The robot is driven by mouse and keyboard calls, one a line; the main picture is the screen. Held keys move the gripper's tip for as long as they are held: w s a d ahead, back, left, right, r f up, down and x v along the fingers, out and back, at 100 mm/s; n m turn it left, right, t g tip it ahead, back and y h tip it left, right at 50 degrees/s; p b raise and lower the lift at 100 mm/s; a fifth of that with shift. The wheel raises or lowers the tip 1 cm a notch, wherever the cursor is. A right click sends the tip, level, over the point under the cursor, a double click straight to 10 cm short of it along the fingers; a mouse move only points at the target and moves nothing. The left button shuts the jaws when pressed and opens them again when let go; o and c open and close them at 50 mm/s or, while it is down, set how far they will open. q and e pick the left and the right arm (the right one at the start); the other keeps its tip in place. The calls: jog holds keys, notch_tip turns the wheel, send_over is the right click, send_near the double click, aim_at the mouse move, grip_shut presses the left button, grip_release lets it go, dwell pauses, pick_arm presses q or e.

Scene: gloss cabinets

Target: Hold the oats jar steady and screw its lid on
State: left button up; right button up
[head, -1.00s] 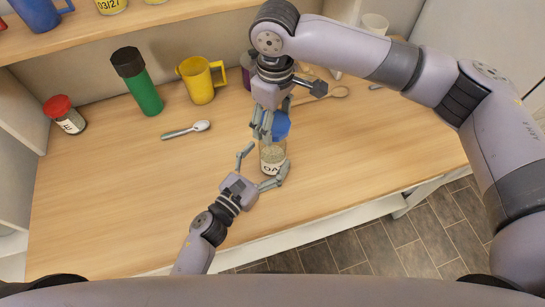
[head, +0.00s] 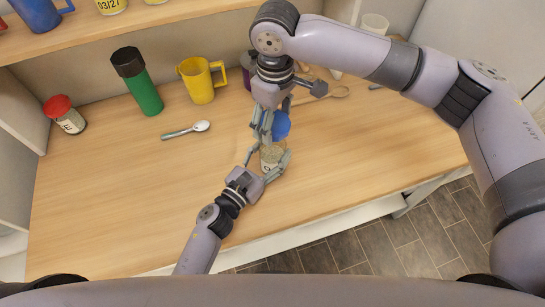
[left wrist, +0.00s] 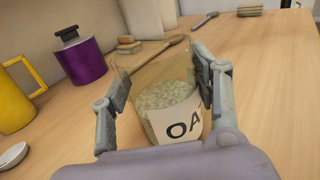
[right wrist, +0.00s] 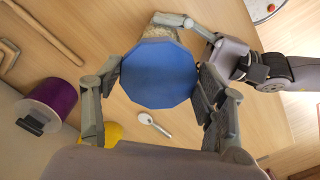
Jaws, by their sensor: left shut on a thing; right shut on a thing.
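The oats jar (head: 272,154) is clear glass with pale oats and a white label. It stands near the counter's front edge, and its oats and label show in the left wrist view (left wrist: 168,98). My left gripper (head: 269,165) is shut on the jar, one finger on each side. The blue lid (head: 282,124) is round with a faceted edge. My right gripper (head: 265,132) is shut on it. In the right wrist view the lid (right wrist: 161,76) hides most of the jar. No lid shows on the jar in the left wrist view; the lid appears held above it.
A spoon (head: 187,130), green flask (head: 143,92), yellow mug (head: 200,81) and red-lidded jar (head: 66,116) stand or lie at the back left. A purple canister (left wrist: 82,58) and wooden spoon (head: 322,96) are behind the jar.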

pick_arm(q)
jog(key=c, duration=1.1)
jog(key=shift+o, duration=0.2)
pick_arm(e)
jog(key=shift+f, duration=2.5)
jog(key=shift+f, duration=0.9)
jog(key=shift+f, duration=0.6)
pick_arm(q)
grip_shut()
pick_arm(e)
jog(key=shift+o, duration=0.3)
jog(key=m, duration=0.6)
jog(key=shift+s+a, duration=0.15)
jog(key=shift+a, duration=0.05)
jog(key=m, duration=0.4)
jog(key=shift+a+m, duration=0.15)
jog(key=shift+m, duration=0.15)
